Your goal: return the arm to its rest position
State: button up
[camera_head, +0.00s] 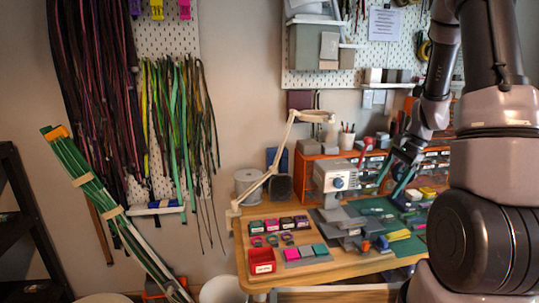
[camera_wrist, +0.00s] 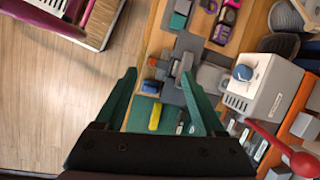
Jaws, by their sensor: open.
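My arm comes down from the upper right in the head view. My gripper (camera_head: 393,172) hangs over the right part of the workbench, beside the grey machine. In the wrist view my gripper (camera_wrist: 158,84) shows two green fingers spread apart, with nothing between them. Below them lie a yellow-handled tool (camera_wrist: 155,117) and a green mat (camera_wrist: 138,116), apart from the fingers.
The wooden workbench (camera_head: 345,268) holds a grey machine (camera_head: 335,177) with a blue knob, a red bin (camera_head: 262,261), and small coloured blocks. A lamp (camera_head: 270,172) rises at the bench's left. Cords (camera_head: 180,120) hang on the wall. Bare floor (camera_wrist: 50,100) shows beside the bench.

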jog(key=s+a+r+n+t, duration=0.1)
jog(key=s+a+r+n, duration=0.15)
jog(key=r, duration=0.55)
jog(key=s+a+r+n+t, duration=0.2)
jog(key=a+r, duration=0.2)
jog(key=r, duration=0.4)
jog(key=s+a+r+n+t+h, duration=0.2)
jog(key=s+a+r+n+t, duration=0.1)
jog(key=s+r, duration=0.7)
jog(key=shift+s+a+r+n+t, duration=0.35)
jog(key=shift+s+a+n, duration=0.4)
jog(key=shift+s, duration=0.4)
